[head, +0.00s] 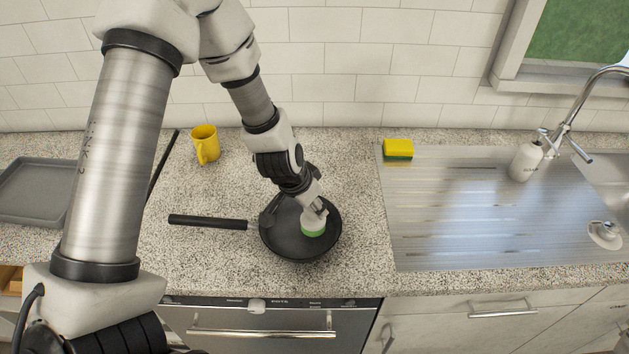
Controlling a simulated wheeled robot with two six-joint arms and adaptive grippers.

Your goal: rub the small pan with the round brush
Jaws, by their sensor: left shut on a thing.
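The small pan (283,246) is dark and round and sits on the speckled counter, its black handle (207,222) pointing left. The round brush (314,227) has a white top and a green lower part. It is inside the pan, right of the pan's middle. My left gripper (316,208) comes down over the pan from above and is shut on the brush. Its fingers hide part of the brush's top. I cannot tell for sure whether the brush's underside touches the pan floor. My right gripper is not in view.
A white soap bottle (525,161) and tap (570,125) are at right. A grey tray (38,190) lies far left.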

